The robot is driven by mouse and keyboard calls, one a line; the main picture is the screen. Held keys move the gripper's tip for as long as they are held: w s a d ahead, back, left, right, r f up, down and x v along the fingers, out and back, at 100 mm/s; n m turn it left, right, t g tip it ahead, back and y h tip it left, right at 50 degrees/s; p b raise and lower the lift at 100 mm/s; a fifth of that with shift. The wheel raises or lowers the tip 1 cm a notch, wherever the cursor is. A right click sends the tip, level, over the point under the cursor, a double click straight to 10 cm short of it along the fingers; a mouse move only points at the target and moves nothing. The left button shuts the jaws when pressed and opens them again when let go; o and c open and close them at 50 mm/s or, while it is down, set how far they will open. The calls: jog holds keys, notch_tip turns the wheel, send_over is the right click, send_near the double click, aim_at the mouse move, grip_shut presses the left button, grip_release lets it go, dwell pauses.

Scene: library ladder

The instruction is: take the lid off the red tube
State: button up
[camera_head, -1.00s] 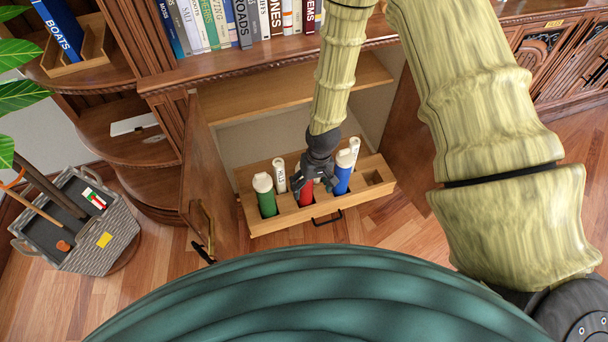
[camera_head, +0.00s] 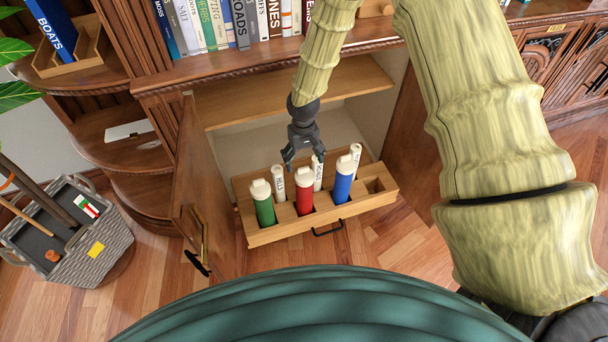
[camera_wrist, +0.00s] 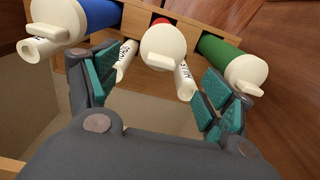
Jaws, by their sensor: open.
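The red tube (camera_head: 305,201) stands in a slot of the wooden drawer rack, between the green and blue tubes. Its white lid (camera_head: 304,176) is on its top, with a small tab. My gripper (camera_head: 304,162) is open and empty, above and behind the lid. In the wrist view the lid (camera_wrist: 163,47) lies ahead, between and beyond the spread teal-padded fingers (camera_wrist: 160,92). The lid hides most of the red tube (camera_wrist: 160,20) there.
The green tube (camera_head: 264,211) and blue tube (camera_head: 343,186) have white lids. Labelled white paper rolls (camera_head: 279,183) stand behind the tubes. The drawer (camera_head: 270,236) is pulled out. An open cabinet door (camera_head: 193,190) stands left; a shelf (camera_head: 300,88) lies behind my gripper.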

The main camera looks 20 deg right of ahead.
aim_at(304, 168)
jog(key=shift+s+f, duration=0.2)
jog(key=shift+f, duration=2.4)
jog(key=c, duration=0.8)
